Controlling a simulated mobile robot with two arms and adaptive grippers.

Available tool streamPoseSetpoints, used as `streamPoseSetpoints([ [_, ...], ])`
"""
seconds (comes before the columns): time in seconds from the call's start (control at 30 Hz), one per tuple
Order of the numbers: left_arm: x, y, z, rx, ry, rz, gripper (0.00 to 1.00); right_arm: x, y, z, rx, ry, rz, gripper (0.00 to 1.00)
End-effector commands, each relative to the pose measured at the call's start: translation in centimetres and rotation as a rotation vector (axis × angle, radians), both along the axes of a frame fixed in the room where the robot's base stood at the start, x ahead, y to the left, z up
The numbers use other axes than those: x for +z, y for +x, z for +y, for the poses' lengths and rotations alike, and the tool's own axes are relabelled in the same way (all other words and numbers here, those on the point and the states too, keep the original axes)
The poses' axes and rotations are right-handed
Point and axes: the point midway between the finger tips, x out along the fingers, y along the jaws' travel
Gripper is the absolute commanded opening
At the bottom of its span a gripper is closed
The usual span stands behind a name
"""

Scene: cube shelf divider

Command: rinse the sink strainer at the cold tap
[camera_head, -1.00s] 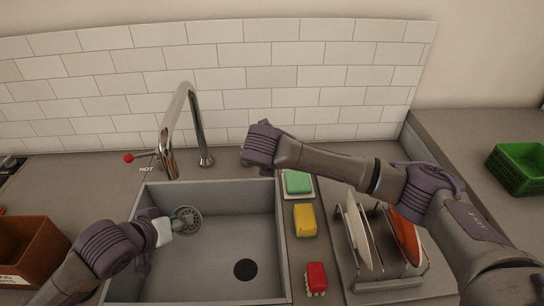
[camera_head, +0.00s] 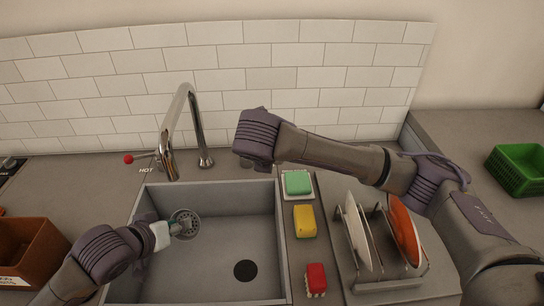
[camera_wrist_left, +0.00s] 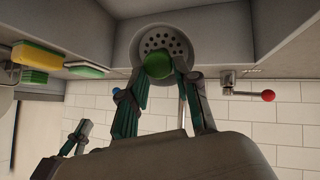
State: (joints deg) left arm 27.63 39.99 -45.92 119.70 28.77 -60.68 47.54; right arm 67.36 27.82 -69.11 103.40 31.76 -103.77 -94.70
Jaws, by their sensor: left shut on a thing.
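The sink strainer (camera_head: 184,224) is a round grey perforated cup with a green knob. My left gripper (camera_head: 168,231) is shut on it and holds it over the left part of the sink (camera_head: 215,265). The wrist view shows the strainer (camera_wrist_left: 150,38) beyond the fingers, which close on its green knob (camera_wrist_left: 158,66). The chrome tap (camera_head: 186,112) stands behind the sink, its spout back and near the strainer. A blue knob (camera_wrist_left: 116,91) shows in the wrist view. My right gripper (camera_head: 256,140) is at the back right of the sink; its fingers are hidden in the head view.
A red-knobbed lever (camera_head: 129,159) stands by the HOT label. Right of the sink are a green sponge (camera_head: 298,182), a yellow sponge (camera_head: 305,221) and a red brush (camera_head: 316,279). A plate rack (camera_head: 390,283) stands farther right. A brown box (camera_head: 28,252) is at left.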

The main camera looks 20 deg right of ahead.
Motion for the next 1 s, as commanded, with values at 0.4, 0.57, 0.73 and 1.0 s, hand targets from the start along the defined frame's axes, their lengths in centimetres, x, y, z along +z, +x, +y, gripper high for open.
streamPoseSetpoints([
  [0.4,0.1,-3.0,1.8,0.000,0.000,0.001,0.00,1.5,0.0,0.0,0.000,0.000,0.000,0.00],
  [0.57,0.2,-4.1,2.5,0.000,0.000,0.001,0.00,1.9,0.0,0.0,0.000,0.000,0.000,0.00],
  [0.73,0.1,-5.2,3.2,0.000,0.001,0.001,0.00,2.3,0.0,0.0,0.000,0.000,0.000,0.00],
  [1.0,0.1,-6.3,3.8,-0.001,0.000,0.000,0.00,2.5,0.0,0.0,0.000,0.000,0.000,0.00],
])
